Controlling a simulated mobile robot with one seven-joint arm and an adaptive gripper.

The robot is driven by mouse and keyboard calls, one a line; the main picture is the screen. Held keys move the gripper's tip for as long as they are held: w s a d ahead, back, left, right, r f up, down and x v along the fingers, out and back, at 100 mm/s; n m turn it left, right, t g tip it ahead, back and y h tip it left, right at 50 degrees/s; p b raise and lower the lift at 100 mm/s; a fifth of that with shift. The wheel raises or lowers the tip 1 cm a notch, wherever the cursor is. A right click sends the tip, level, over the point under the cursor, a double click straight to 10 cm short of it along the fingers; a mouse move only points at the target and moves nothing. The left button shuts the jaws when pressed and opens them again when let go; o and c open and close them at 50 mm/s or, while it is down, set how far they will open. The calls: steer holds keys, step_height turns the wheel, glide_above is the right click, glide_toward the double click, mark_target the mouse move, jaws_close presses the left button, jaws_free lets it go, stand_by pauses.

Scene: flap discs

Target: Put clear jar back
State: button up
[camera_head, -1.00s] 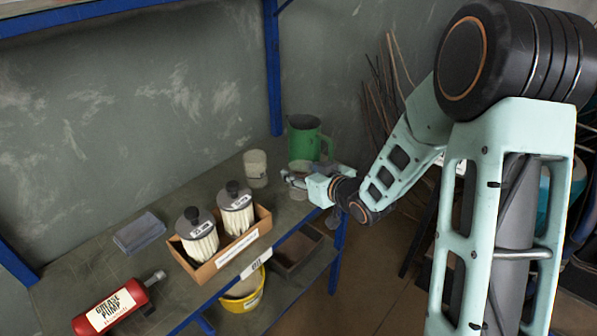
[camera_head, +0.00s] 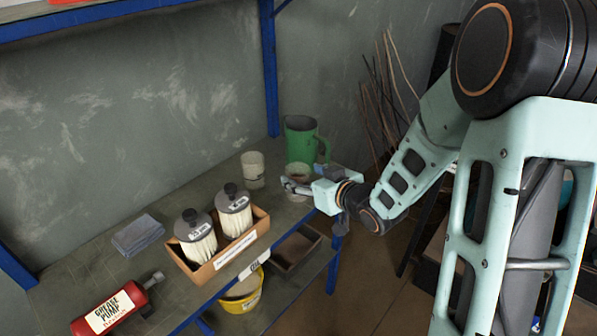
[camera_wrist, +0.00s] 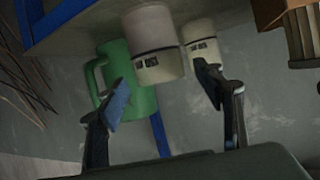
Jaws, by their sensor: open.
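Two pale jars with dark labels stand on the shelf. The nearer jar (camera_head: 299,171) is partly hidden behind my gripper (camera_head: 290,186) in the head view. The other jar (camera_head: 253,169) stands to its left. In the tilted wrist view, the nearer jar (camera_wrist: 154,45) is ahead of my gripper (camera_wrist: 163,90), roughly between the spread fingers, with a gap to them. The second jar (camera_wrist: 203,48) shows just right of it, near the right fingertip. My gripper is open and empty. I cannot tell which jar is the clear one.
A green mug (camera_head: 299,139) stands behind the nearer jar. A wooden box (camera_head: 211,266) with two filters sits to the left on the shelf (camera_head: 95,245). A grey cloth (camera_head: 138,234) and a red grease pump (camera_head: 108,309) lie farther left. A blue post (camera_head: 269,75) rises behind.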

steer(key=v, duration=0.8)
steer(key=shift+s+d+b, duration=0.15)
steer(key=shift+s+b, duration=0.05)
steer(key=shift+b, duration=0.1)
steer(key=shift+r, duration=0.1)
